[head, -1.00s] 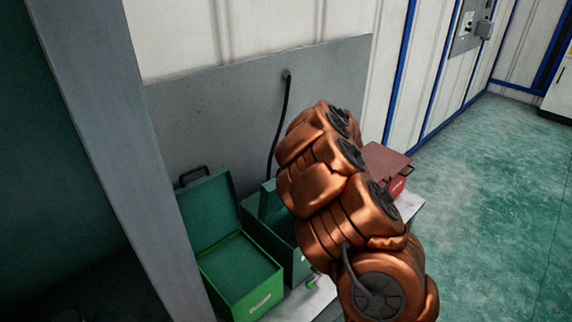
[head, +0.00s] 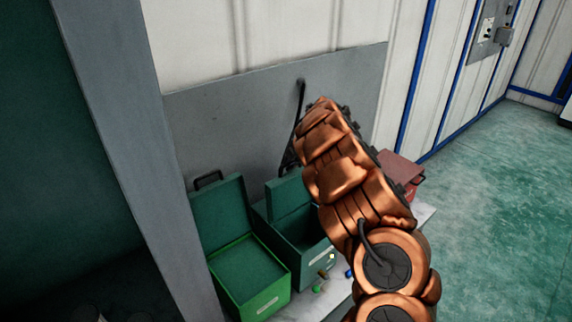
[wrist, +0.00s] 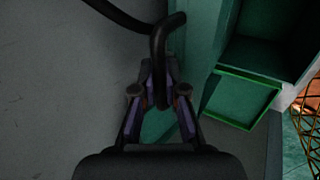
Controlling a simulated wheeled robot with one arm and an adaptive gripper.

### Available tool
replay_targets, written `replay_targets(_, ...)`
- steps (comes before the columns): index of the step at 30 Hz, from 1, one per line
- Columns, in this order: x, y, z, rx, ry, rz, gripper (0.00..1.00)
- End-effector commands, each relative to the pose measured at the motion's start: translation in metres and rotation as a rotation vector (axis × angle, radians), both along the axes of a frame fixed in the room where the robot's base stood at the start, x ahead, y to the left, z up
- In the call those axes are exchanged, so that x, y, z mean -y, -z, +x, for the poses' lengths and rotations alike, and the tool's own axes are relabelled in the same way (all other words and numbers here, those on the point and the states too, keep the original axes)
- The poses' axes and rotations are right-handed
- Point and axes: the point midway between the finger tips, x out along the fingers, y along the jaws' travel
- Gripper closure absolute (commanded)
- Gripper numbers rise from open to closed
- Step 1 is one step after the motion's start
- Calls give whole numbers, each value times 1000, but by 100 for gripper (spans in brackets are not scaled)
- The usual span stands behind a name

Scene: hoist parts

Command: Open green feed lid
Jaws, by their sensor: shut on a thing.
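Two green boxes stand side by side in the head view. The left box (head: 262,297) has a bright green rim and its lid (head: 222,212) stands raised, with a black handle (head: 208,180) on top. The darker green box (head: 300,243) beside it is open at the top, and its lid (head: 288,198) stands up at the back, partly behind my arm. In the wrist view my gripper (wrist: 157,92) is shut on a black curved bar (wrist: 157,60) that looks like a handle, beside a green panel (wrist: 196,50). My gripper is hidden in the head view; I cannot read the box labels.
A red box (head: 402,172) stands right of my arm on the pale bench (head: 300,306). Small coloured pieces (head: 320,283) lie in front of the darker box. A grey panel (head: 235,120) is behind, and a grey post (head: 125,130) at left. The floor at right is clear.

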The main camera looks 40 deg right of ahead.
Motion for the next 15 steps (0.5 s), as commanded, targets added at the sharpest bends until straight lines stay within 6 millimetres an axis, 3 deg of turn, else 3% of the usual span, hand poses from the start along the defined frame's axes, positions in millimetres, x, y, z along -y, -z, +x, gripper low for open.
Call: replay_targets(15, 4, 1, 0, -16, 4, -1, 100)
